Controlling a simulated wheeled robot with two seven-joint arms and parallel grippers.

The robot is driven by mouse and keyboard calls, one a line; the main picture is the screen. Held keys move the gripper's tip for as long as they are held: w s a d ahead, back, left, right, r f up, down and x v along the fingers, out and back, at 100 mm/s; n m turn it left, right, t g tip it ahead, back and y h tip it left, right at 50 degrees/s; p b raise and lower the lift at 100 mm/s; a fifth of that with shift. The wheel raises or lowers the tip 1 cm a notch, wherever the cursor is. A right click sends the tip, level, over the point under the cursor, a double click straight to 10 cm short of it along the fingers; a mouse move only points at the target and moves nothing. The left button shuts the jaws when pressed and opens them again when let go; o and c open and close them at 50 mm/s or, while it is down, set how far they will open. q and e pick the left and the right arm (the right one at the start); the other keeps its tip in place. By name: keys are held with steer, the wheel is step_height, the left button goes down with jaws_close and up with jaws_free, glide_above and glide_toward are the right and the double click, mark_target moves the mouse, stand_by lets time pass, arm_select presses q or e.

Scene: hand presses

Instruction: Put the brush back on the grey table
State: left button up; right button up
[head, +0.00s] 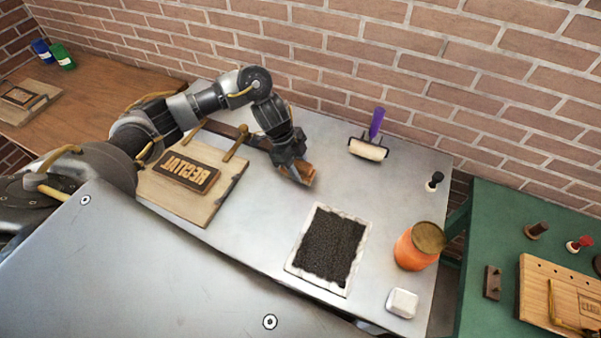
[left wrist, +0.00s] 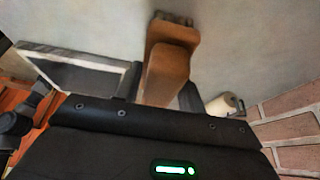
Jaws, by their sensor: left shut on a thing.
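My left gripper (head: 298,175) is over the middle of the grey table (head: 270,225), pointing down. It is shut on a brown wooden brush (head: 307,178), mostly hidden by the fingers in the head view. In the left wrist view the brush (left wrist: 166,75) sticks out past the fingers as a brown block over the grey surface. I cannot tell whether it touches the table. My right gripper is not in view.
On the grey table are a press board with lettered block (head: 190,172), a purple-handled roller (head: 368,150), a black inked slab (head: 331,248), an orange jar (head: 414,250) and a white block (head: 402,303). A green table (head: 490,225) stands right. A brick wall is behind.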

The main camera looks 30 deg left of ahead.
mark_target(300, 172)
arm_select(q)
step_height(300, 172, down, 3)
steer(key=shift+w+d+f, duration=0.1)
steer(key=shift+f, duration=0.15)
steer(key=shift+f, duration=0.15)
steer(key=o, duration=0.9)
steer(key=shift+o, duration=0.2)
steer(key=shift+r, duration=0.35)
steer(key=v, duration=1.1)
steer(key=shift+a+r, duration=0.2)
steer(key=shift+r, duration=0.1)
